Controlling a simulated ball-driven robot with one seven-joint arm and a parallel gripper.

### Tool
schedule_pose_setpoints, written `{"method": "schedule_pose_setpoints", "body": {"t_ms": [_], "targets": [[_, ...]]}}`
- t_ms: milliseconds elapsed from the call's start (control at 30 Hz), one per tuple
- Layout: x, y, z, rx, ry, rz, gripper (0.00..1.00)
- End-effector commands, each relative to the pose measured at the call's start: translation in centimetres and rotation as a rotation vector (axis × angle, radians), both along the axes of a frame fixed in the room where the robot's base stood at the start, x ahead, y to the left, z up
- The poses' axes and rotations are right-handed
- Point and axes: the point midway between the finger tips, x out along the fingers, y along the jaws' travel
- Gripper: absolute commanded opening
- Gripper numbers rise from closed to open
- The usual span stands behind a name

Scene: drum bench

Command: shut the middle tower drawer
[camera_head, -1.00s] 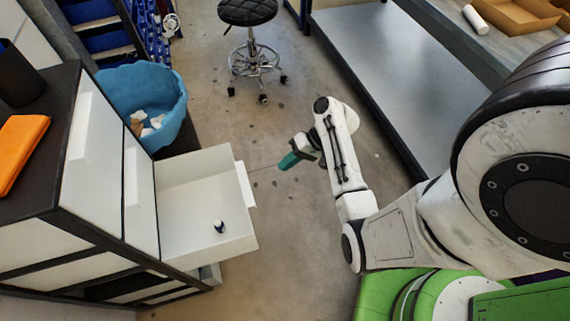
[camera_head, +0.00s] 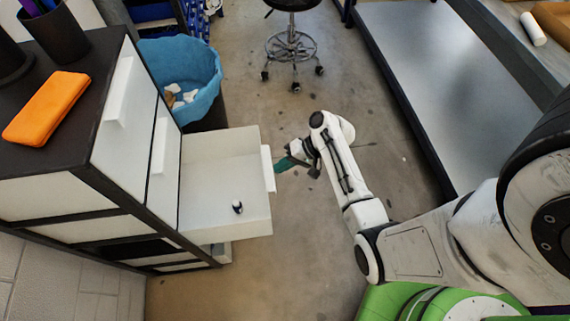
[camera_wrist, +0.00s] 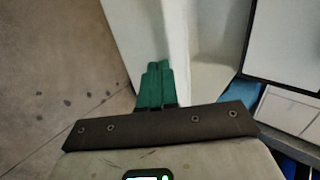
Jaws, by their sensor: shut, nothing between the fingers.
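The drawer tower (camera_head: 128,120) stands at the left with a dark frame and white fronts. One white drawer (camera_head: 215,226), below shut fronts, is pulled far out; I take it for the middle one. A small dark-and-white object (camera_head: 237,207) lies inside it. A pale handle (camera_head: 268,168) juts from its front. My gripper (camera_head: 281,164) has green fingers and is shut and empty, just outside the front beside the handle. In the wrist view the closed fingertips (camera_wrist: 155,70) are close against the white drawer front (camera_wrist: 150,25); whether they touch I cannot tell.
A blue bin (camera_head: 190,70) with crumpled white pieces stands behind the open drawer. An orange case (camera_head: 47,108) lies on the tower top. A stool (camera_head: 291,45) stands at the back, and a grey low bench (camera_head: 430,70) at right. The floor between is clear.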

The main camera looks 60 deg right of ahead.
Motion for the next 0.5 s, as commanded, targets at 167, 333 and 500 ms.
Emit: {"method": "schedule_pose_setpoints", "body": {"t_ms": [167,333,500], "targets": [[0.1,0.1,0.0,0.000,0.000,0.000,0.00],[0.9,0.8,0.1,0.001,0.001,0.003,0.00],[3.2,2.6,0.2,0.002,0.000,0.006,0.00]]}}
